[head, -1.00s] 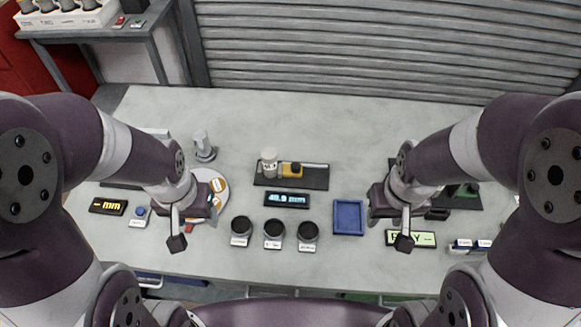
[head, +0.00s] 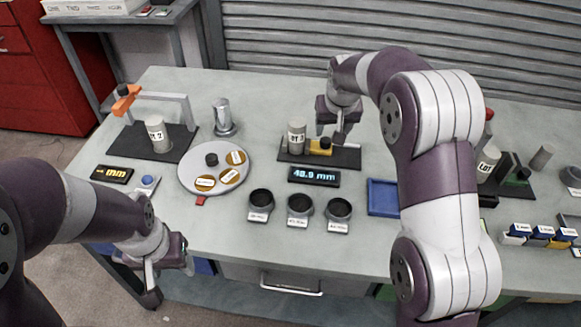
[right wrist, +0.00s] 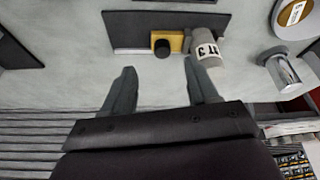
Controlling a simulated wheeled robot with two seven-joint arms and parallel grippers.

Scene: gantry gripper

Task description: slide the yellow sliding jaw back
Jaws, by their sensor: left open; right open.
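The yellow sliding jaw (head: 316,148) sits on a dark base plate (head: 346,158) and carries a black knob (head: 326,143). A grey labelled cylinder (head: 296,136) stands close against its left side. In the right wrist view the yellow jaw (right wrist: 177,41) lies between the knob (right wrist: 161,47) and the cylinder (right wrist: 207,47). My right gripper (head: 331,132) is open and empty just behind and above the jaw. Its fingers (right wrist: 160,70) point towards the knob without touching it. My left gripper (head: 168,268) is open and empty near the table's front left edge.
A blue-lit display (head: 314,176) reads about 48.9 mm in front of the plate. Several dark round cups (head: 300,205), a blue tray (head: 383,197) and a turntable (head: 192,180) stand nearby. A metal post (head: 224,118) stands left. The table behind the plate is mostly clear.

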